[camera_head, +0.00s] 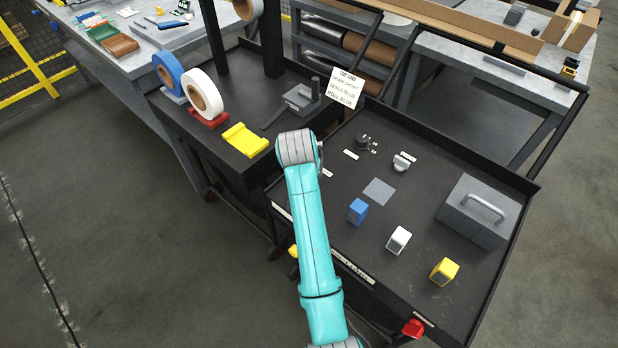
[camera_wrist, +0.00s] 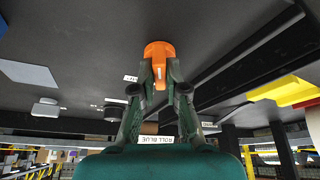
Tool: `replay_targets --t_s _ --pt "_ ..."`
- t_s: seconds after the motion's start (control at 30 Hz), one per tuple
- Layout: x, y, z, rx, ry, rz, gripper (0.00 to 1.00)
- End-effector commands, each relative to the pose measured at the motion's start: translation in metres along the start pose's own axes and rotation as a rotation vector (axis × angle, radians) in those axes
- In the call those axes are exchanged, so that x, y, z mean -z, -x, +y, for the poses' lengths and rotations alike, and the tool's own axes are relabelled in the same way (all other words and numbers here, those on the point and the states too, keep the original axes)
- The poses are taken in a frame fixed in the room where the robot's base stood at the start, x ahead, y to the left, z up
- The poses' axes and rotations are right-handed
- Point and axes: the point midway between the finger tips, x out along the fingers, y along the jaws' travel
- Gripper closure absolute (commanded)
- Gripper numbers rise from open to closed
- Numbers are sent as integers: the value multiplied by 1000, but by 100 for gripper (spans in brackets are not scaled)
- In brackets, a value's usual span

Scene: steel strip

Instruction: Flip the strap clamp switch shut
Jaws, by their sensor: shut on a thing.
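In the wrist view an orange switch (camera_wrist: 158,50) stands on the dark cart top, with a rounded head and a narrow tab between the jaws. It looks like the strap clamp switch, though I cannot read its label. My gripper (camera_wrist: 160,78) is shut on its tab, one finger on each side. I cannot tell which way the switch is tilted. In the head view my teal arm hides the switch and my gripper.
The right cart top holds a grey plate (camera_head: 378,191), blue (camera_head: 357,211), white (camera_head: 399,240) and yellow (camera_head: 444,271) blocks, and a grey box (camera_head: 480,210) with a handle. A yellow bracket (camera_head: 244,140) and tape rolls (camera_head: 203,93) sit on the left cart. A card (camera_head: 345,88) stands behind.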

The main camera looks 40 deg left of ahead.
Motion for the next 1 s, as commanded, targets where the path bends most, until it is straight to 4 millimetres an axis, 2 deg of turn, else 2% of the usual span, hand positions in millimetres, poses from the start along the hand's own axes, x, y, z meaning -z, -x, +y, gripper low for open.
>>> replay_targets --t_s 0.3,0.8,0.83,0.9,0.93,1.0 --pt "0 0 -1 -41 -98 -1 100" --pt "-1 -1 0 -48 -115 -2 100" --pt "-1 -1 0 -48 -115 -2 85" --pt "-1 -1 0 -48 -115 -2 68" --pt "-1 -1 0 -48 -115 -2 62" --pt "0 0 0 -48 -115 -2 62"
